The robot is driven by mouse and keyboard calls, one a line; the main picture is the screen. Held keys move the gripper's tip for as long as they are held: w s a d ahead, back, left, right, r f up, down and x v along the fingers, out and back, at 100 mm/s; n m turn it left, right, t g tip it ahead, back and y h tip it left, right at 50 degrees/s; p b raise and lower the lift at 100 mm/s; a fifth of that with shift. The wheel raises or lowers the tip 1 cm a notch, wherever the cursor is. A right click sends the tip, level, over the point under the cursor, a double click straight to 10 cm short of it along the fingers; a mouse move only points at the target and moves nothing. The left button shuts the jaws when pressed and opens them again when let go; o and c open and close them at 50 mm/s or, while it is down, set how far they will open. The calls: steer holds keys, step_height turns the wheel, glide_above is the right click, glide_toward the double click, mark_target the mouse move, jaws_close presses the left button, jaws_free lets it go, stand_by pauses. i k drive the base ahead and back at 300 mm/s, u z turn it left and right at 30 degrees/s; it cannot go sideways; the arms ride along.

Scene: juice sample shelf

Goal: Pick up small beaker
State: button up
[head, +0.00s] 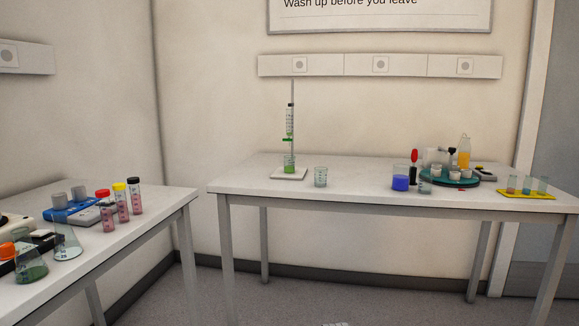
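Several beakers stand on the far table, and I cannot tell for certain which one the task means. A clear, seemingly empty beaker (320,177) stands alone, right of the burette stand. A beaker with green liquid (289,164) stands on the white stand base under the burette. A beaker with blue-violet liquid (400,181) stands further right. A small clear vessel (424,187) stands just right of it, partly merged with things behind. My gripper does not show in this view.
The far table (360,187) has bare top between the lone beaker and the blue one. A teal round tray (470,182) and a yellow rack (525,195) stand at its right. The left table (125,240) holds flasks and capped tubes. Floor shows between the tables.

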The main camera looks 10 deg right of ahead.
mark_target(288, 160)
steer(key=u, duration=0.1)
steer(key=i, duration=1)
steer(key=z, duration=0.05)
